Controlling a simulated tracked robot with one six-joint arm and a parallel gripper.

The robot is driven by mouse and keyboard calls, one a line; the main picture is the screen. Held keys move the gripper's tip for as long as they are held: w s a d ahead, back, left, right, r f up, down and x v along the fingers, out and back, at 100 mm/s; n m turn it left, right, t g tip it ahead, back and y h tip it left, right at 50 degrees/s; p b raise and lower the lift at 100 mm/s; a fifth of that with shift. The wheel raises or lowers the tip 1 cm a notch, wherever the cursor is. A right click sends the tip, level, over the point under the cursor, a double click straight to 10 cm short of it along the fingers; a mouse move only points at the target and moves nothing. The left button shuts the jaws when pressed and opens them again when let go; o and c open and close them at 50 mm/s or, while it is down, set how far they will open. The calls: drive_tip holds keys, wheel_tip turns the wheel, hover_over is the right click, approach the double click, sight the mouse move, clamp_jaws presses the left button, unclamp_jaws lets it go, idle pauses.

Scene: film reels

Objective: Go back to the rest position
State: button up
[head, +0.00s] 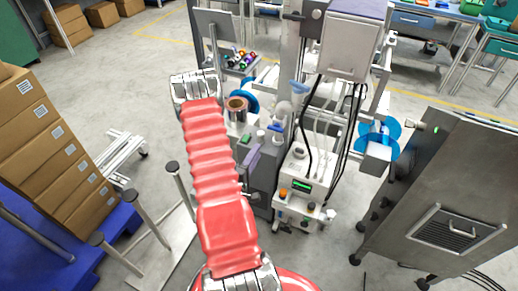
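My red, ribbed arm rises from the bottom edge of the head view to a silver cuff at upper left of centre. My gripper does not show; whatever lies past the cuff is hidden or too small to make out. A copper-brown film reel (236,106) sits on the machine just right of the cuff, with a blue disc partly behind it. Several small coloured rolls (240,60) lie on a tray behind the arm.
A grey machine (297,180) with cables and a green display stands right of my arm. A metal cabinet (440,200) on casters is at right. Stacked cartons (50,140) on a blue pallet and metal posts (135,250) are at left. Open floor (125,90) lies at upper left.

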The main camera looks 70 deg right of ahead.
drive_tip(key=shift+a, duration=0.35)
idle(0.6)
